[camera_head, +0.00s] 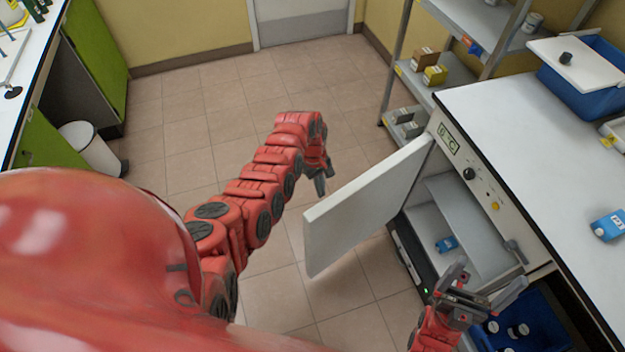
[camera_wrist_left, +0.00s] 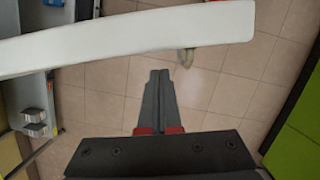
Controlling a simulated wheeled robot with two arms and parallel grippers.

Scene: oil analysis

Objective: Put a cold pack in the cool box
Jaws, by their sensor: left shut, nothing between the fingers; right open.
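One blue cold pack (camera_head: 446,244) lies inside the open white cabinet, and another blue pack (camera_head: 608,225) lies on the bench top. The blue cool box (camera_head: 577,95) stands at the far end of the bench, its white lid (camera_head: 580,62) lying skewed across the top. My right gripper (camera_head: 497,291) is open and empty in front of the cabinet's lower edge.
A shelf rack (camera_head: 440,75) with small boxes stands behind the bench. A white bin (camera_head: 90,145) is at the left. The middle floor is clear.

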